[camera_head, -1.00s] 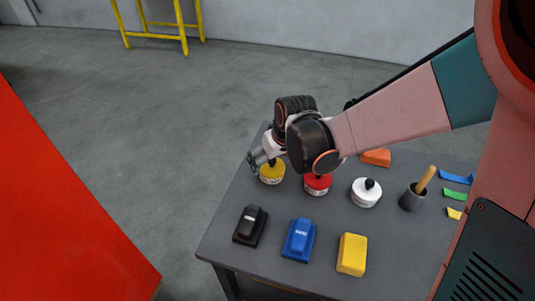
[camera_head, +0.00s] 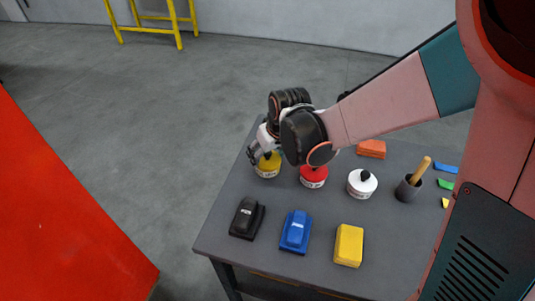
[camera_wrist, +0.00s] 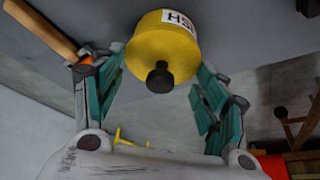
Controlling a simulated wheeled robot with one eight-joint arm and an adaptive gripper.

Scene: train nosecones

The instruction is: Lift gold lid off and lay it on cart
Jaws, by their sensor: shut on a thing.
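The gold lid (camera_head: 267,159) with its black knob sits on top of a small round tin with a white label, at the far left corner of the grey cart (camera_head: 222,232). In the wrist view the lid (camera_wrist: 160,48) and its knob face the camera, with part of the label above. My gripper (camera_head: 261,152) is over this tin, its fingers on both sides. The exact contact is unclear. No gap between lid and tin can be made out.
A red-lidded tin (camera_head: 313,176) stands close right of the gold one, then a white-lidded tin (camera_head: 362,184) and a cup with a wooden handle (camera_head: 408,188). Black (camera_head: 246,218), blue (camera_head: 296,231) and yellow (camera_head: 348,245) pieces lie along the front, with bare cart top between.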

